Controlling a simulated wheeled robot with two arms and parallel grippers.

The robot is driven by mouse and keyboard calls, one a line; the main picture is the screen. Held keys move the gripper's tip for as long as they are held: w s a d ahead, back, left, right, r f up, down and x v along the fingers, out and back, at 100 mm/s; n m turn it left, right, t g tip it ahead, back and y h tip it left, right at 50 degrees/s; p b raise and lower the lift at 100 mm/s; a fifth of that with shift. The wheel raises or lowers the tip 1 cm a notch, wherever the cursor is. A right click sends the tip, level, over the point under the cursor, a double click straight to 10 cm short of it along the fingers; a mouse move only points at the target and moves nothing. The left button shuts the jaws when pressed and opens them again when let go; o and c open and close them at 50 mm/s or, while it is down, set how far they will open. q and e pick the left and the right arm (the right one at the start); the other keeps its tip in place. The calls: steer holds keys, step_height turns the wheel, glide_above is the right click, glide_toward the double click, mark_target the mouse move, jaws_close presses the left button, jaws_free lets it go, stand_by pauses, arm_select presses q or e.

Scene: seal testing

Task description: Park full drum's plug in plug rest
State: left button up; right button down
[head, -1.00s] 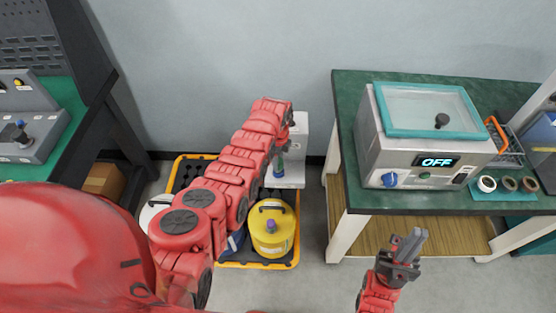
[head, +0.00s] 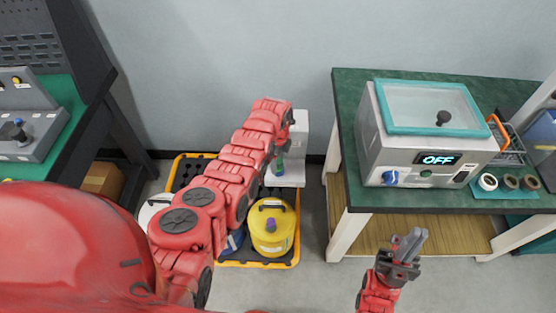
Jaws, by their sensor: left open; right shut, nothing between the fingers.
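A yellow drum (head: 271,237) with a black handle stands on a black and yellow pallet (head: 292,262). A purple plug (head: 271,226) sits on its top. A white drum (head: 150,212) is mostly hidden behind my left arm. I cannot tell from the picture which drum is full. My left gripper (head: 286,118) is open at the far end of its arm, beyond the yellow drum and in front of a pale stand; its fingers are hardly visible. My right gripper (head: 411,243) is shut and empty, in front of the right bench. I cannot pick out the plug rest.
The pale stand (head: 298,150) is against the wall, with a small green item (head: 279,166) at its front. A green-topped bench (head: 352,150) on the right holds a tester reading OFF (head: 437,159) and several rings. A cardboard box (head: 104,180) is at left. Floor between pallet and bench is clear.

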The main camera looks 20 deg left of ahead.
arm_select(q)
step_height(320, 180, up, 9)
steer(key=shift+w+f+b, duration=0.1)
steer(key=shift+b, duration=0.55)
step_height(320, 180, up, 9)
steer(key=p, duration=0.5)
steer(key=shift+f, duration=0.2)
steer(key=shift+f, duration=0.1)
